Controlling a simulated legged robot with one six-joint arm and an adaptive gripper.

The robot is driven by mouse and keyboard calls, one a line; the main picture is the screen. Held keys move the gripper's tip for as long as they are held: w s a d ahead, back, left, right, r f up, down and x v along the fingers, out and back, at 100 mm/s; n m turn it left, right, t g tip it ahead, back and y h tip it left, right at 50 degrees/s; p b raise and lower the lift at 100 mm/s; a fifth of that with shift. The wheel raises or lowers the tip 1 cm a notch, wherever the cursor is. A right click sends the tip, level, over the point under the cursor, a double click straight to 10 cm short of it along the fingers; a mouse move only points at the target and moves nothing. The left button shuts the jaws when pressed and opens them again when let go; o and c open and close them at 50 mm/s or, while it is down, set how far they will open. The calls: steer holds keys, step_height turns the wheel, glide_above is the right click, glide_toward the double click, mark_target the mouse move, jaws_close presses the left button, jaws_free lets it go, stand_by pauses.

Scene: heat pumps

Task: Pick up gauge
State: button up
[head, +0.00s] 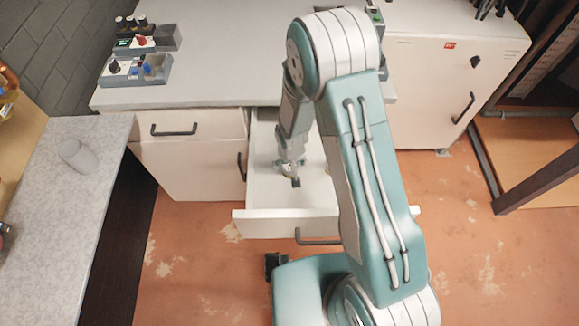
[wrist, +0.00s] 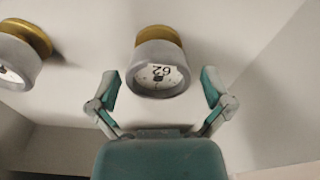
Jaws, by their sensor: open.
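A round gauge (wrist: 158,70) with a white dial, grey rim and brass-coloured back is in the wrist view, just beyond my gripper's fingertips. My gripper (wrist: 164,88) is open, one finger at each side of the gauge's near part, with gaps visible on both sides. A second similar gauge (wrist: 18,58) is at the left edge of the wrist view. In the head view my gripper (head: 291,178) reaches down into an open white drawer (head: 265,212). The gauges are mostly hidden there by my arm.
The drawer walls stand close around my gripper. A worktop (head: 215,50) lies above the drawer, with a control box (head: 135,70) at its left. A grey side table (head: 60,190) with a small cup-like object (head: 78,156) is at left. A white cabinet (head: 430,85) stands at right.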

steer(key=c, duration=1.2)
steer(key=shift+r, duration=0.1)
